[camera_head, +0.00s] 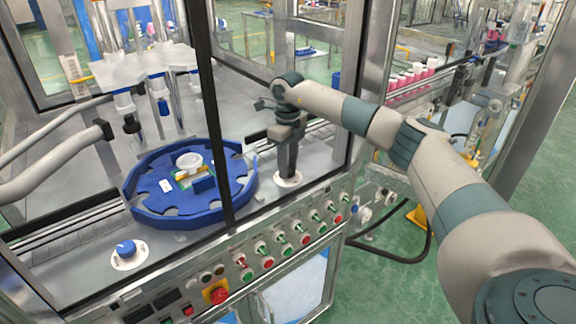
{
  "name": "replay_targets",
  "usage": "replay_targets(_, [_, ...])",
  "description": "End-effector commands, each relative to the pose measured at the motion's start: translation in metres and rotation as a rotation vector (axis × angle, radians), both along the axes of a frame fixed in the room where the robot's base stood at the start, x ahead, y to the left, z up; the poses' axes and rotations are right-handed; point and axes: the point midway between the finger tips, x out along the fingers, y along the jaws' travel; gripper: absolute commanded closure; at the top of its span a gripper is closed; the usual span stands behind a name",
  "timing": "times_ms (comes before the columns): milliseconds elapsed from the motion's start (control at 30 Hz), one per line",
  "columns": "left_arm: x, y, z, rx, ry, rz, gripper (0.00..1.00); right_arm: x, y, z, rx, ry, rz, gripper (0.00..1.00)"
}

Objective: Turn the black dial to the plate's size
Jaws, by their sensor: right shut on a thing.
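My right gripper (289,174) points straight down at the right end of the machine deck. It is shut on the black dial, which its fingers hide almost wholly. A round white dial face (292,182) shows around the fingertips; its marks are too small to read. A blue star-shaped plate (148,206) lies left of the gripper, with a white ring-shaped part (189,160) and a small white label on top. I cannot read any size on it. My left gripper is not in view.
A blue knob (126,248) sits on another white dial face at the front left. A dark upright post (212,110) stands between the star-shaped plate and my right gripper. A panel with several coloured buttons (283,237) runs along the front, with a red emergency button (217,293).

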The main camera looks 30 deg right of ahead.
Motion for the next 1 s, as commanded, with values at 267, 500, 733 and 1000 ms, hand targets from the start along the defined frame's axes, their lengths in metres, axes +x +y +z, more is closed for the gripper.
replay_targets(267, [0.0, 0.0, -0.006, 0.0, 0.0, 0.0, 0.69, 0.001, 0.0, 0.001, 0.0, -0.003, -0.203, 0.9])
replay_targets(500, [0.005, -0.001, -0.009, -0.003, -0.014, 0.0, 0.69, 0.001, 0.0, 0.001, 0.0, -0.004, -0.422, 0.9])
replay_targets(733, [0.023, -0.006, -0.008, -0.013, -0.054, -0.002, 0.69, 0.001, 0.0, 0.002, 0.0, -0.004, -0.609, 0.9])
replay_targets(1000, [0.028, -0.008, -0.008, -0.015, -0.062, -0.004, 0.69, 0.001, -0.001, 0.002, 0.0, -0.004, -0.742, 0.9])
